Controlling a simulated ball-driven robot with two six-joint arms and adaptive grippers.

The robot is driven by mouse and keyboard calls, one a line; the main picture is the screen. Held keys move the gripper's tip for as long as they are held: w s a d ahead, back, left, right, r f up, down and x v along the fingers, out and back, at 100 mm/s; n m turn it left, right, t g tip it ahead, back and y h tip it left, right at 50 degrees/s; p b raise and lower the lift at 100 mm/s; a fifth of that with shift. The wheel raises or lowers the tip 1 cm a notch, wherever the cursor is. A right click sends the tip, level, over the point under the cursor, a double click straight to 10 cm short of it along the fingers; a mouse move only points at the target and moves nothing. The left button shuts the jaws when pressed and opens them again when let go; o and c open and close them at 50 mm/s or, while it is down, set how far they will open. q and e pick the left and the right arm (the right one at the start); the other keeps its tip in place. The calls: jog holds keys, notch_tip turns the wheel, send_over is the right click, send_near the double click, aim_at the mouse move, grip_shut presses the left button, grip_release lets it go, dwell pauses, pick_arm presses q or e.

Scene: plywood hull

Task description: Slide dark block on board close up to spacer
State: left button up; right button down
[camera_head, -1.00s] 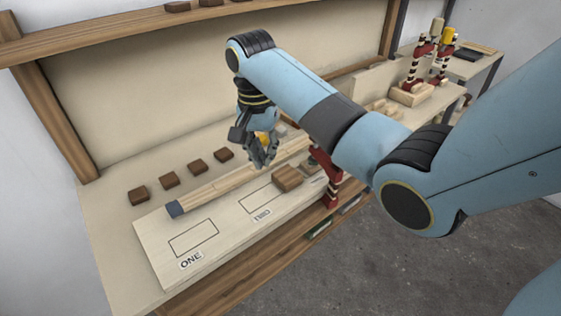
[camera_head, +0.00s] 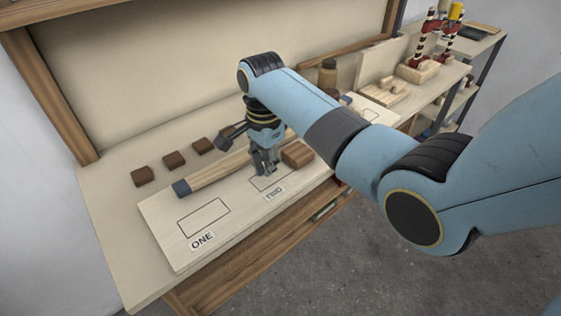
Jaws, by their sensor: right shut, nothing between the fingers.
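A long light wooden bar (camera_head: 215,172) with a blue-grey end, perhaps the spacer, lies behind the block along the board's back side. My right gripper (camera_head: 265,168) points down, shut and empty, low over the TWO box. It is just left of the block and in front of the bar; I cannot tell whether it touches the block. It hides part of the bar and the box outline. My left gripper is not in view.
Several small brown blocks (camera_head: 173,160) stand in a row on the bench behind the bar. The ONE box (camera_head: 203,217) is empty. My right arm covers the board's right part.

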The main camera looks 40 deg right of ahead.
aim_at(293, 155)
notch_tip(293, 155, down, 2)
jog(key=shift+f, duration=0.1)
jog(key=d, duration=0.2)
jog(key=shift+w+d+r+p, duration=0.1)
jog(key=shift+d+r+p, duration=0.2)
jog(key=shift+d+p, duration=0.1)
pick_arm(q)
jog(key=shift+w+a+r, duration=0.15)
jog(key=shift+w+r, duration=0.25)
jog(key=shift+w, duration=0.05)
pick_arm(e)
jog(key=shift+d, duration=0.65)
jog(key=d, duration=0.4)
jog(key=shift+w+p, duration=0.25)
jog(key=shift+p, duration=0.1)
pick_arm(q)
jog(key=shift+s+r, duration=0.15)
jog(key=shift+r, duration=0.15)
pick_arm(e)
jog(key=shift+a, duration=0.1)
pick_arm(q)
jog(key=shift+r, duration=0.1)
